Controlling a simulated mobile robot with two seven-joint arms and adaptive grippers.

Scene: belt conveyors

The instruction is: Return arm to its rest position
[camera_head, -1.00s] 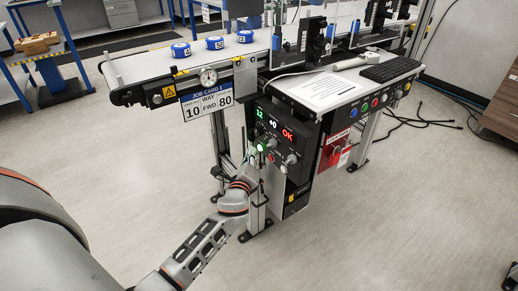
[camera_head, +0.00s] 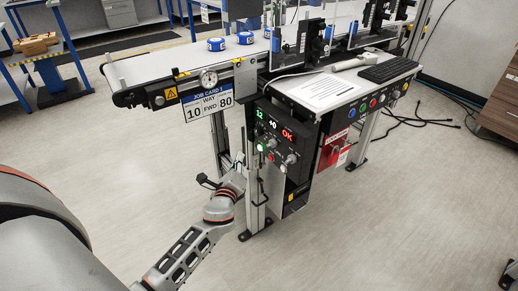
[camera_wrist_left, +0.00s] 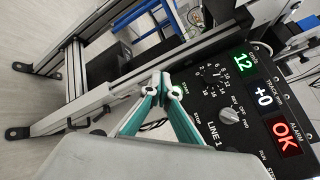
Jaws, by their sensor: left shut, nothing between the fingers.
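My left arm reaches in from the lower left in the head view. Its gripper (camera_head: 240,162) is beside the conveyor's leg, to the left of the control panel (camera_head: 280,142). In the left wrist view the two teal fingers (camera_wrist_left: 161,88) are shut with nothing between them. I cannot tell the exact gap. The panel displays in the left wrist view read 12, +0 and OK. My right gripper is not in view.
The belt conveyor (camera_head: 150,72) carries blue-and-white discs (camera_head: 216,44). A job card (camera_head: 207,103) hangs from its side. A shelf with paper (camera_head: 322,90) and a keyboard (camera_head: 389,69) is to the right. The floor (camera_head: 120,180) left of the conveyor leg is clear.

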